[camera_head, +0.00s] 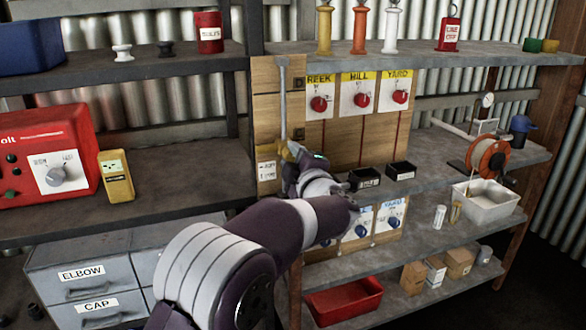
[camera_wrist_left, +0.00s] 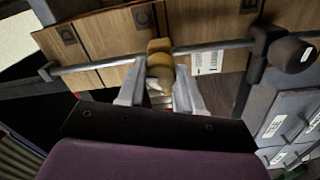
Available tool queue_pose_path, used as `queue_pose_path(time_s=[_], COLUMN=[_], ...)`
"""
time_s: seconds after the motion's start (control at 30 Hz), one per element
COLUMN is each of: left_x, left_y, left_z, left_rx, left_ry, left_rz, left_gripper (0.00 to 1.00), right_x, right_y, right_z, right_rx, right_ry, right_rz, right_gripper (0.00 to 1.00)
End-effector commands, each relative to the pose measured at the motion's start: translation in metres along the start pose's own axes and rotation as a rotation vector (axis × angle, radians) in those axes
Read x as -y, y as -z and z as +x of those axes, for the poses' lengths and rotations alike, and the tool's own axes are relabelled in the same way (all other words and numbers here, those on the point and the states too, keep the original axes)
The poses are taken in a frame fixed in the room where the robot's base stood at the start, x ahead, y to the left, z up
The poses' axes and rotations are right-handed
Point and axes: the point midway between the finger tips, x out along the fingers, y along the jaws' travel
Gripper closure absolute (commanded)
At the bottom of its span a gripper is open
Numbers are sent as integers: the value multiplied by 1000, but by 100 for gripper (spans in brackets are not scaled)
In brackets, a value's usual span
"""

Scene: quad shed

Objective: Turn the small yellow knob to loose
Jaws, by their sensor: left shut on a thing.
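The small yellow knob (camera_wrist_left: 159,58) sits on a grey rod along a wooden board, in the middle of the left wrist view. My left gripper (camera_wrist_left: 158,88) has its two grey fingers on either side of the knob's lower part and is shut on it. In the head view the gripper (camera_head: 292,158) is at the lower left of the board, and only a bit of the yellow knob (camera_head: 283,151) shows beside it. The knob's exact turn cannot be read. My right gripper is not in view.
The upright grey rod (camera_head: 283,100) runs up the board's left side. To its right are red dials (camera_head: 319,104) under yellow signs; blue dials (camera_head: 392,222) are lower down. Black trays (camera_head: 401,171) stand on the shelf close by. A yellow meter (camera_head: 116,177) stands left.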

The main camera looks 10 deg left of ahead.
Motion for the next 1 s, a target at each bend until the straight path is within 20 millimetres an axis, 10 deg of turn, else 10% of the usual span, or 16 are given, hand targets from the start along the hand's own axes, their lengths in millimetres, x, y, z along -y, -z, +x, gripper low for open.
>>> queue_pose_path(time_s=[0.97, 1.0], left_x=[-1, -1], left_y=[0, 0], left_z=[0, 0], left_rx=[-6, -6], left_ry=[-1, -1], left_rz=[-218, -218], left_gripper=[95, 62], right_x=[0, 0], right_y=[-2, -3], right_z=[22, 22], right_rx=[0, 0], right_ry=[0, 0], right_rz=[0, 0], right_gripper=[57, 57])
